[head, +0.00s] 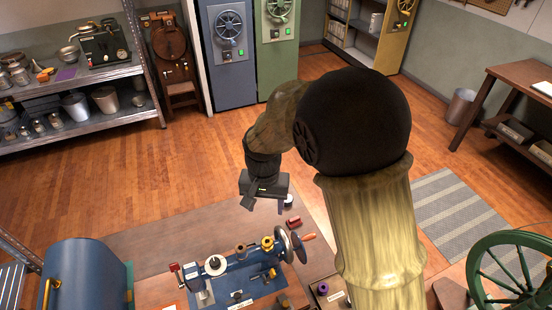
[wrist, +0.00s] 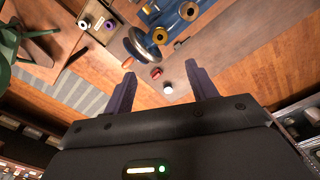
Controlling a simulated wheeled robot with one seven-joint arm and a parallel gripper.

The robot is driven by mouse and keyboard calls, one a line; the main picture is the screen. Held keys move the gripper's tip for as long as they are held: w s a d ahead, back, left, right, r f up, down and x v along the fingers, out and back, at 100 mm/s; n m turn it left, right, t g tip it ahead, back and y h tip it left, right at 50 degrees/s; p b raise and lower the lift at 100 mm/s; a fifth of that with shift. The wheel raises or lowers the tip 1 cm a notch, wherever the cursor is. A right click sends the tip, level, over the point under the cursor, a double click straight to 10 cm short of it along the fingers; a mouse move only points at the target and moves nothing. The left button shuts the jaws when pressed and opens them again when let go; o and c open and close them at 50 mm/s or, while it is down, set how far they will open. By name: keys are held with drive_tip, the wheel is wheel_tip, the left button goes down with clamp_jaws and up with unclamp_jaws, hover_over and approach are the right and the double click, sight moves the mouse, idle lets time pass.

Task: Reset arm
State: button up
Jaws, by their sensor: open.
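My gripper (head: 266,203) hangs at the end of my arm, in the middle of the head view, above the far right part of a workbench. In the wrist view its two dark fingers (wrist: 162,90) stand wide apart with nothing between them. Beyond the fingertips a small white round thing (wrist: 168,89) and a red item (wrist: 156,73) lie on the bench top. The red item (head: 294,222) also shows in the head view, below and right of the gripper. My arm hides part of the floor and room behind it.
A machine with handwheels (head: 236,270) stands on the bench below the gripper. A blue rounded case (head: 86,275) is at lower left, a green spoked wheel (head: 512,270) at lower right. Metal shelves (head: 80,132) stand at back left, blue and green cabinets (head: 230,85) behind. Wooden floor between is clear.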

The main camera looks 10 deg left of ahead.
drive_tip(key=s+d+r+t, duration=0.1)
drive_tip(key=s+d, duration=0.2)
drive_tip(key=d, duration=1)
drive_tip(key=s+d+r+t, duration=0.1)
drive_tip(key=s+d, duration=0.3)
drive_tip(key=d, duration=0.8)
drive_tip(key=shift+d+r+t+b, duration=0.2)
drive_tip(key=shift+d+t+b, duration=0.1)
drive_tip(key=shift+d+b, duration=0.05)
